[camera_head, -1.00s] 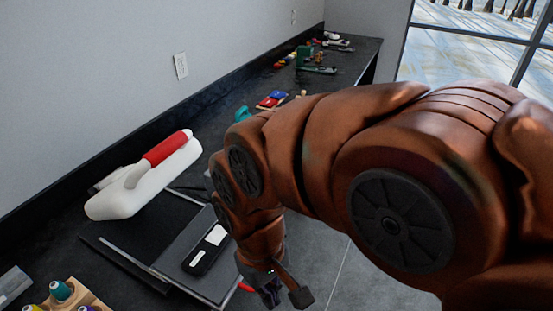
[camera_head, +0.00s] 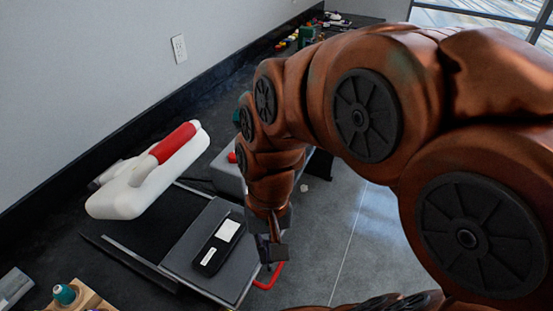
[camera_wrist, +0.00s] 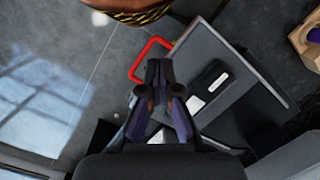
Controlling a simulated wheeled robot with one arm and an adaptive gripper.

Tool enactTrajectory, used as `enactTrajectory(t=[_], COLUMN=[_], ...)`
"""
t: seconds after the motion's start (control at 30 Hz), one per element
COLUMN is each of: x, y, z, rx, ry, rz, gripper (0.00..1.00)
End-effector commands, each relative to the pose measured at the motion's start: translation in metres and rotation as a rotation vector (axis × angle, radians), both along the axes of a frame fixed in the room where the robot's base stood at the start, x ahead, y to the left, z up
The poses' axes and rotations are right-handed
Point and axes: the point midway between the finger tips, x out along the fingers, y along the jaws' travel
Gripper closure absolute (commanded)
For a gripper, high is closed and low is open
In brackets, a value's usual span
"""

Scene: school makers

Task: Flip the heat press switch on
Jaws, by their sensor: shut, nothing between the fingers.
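A flat grey press-like unit (camera_head: 190,245) lies on the dark counter, with a black panel (camera_head: 210,258) bearing two white patches on top. A red loop handle (camera_head: 270,277) sticks out at its right edge. The unit (camera_wrist: 245,110), panel (camera_wrist: 203,95) and red handle (camera_wrist: 138,66) also show in the wrist view. I cannot make out a switch for certain. My gripper (camera_head: 272,252) is shut and empty, just above the red handle in the head view. In the wrist view my gripper (camera_wrist: 158,75) points beside the handle and panel; contact cannot be told.
A white rounded body with a red grip (camera_head: 150,175) stands behind the unit. A grey box (camera_head: 226,172) is partly hidden by my arm. A wooden holder (camera_head: 88,298) is at the lower left. Open floor (camera_head: 345,245) lies to the right.

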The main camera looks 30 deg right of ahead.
Motion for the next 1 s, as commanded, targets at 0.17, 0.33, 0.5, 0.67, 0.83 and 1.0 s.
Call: enactTrajectory(t=[0.17, 0.33, 0.5, 0.67, 0.83, 1.0], x=[0.064, 0.122, 0.174, 0.212, 0.232, 0.237], y=[-0.015, -0.047, -0.100, -0.168, -0.239, -0.284], z=[-0.007, -0.013, -0.021, -0.033, -0.046, -0.054], rx=[0.088, 0.182, 0.287, 0.400, 0.515, 0.591], ry=[-0.003, 0.010, 0.032, 0.067, 0.110, 0.137], rz=[-0.405, -0.797, -1.197, -1.573, -1.906, -2.101], gripper=[1.00, 1.00, 1.00, 1.00, 1.00, 1.00])
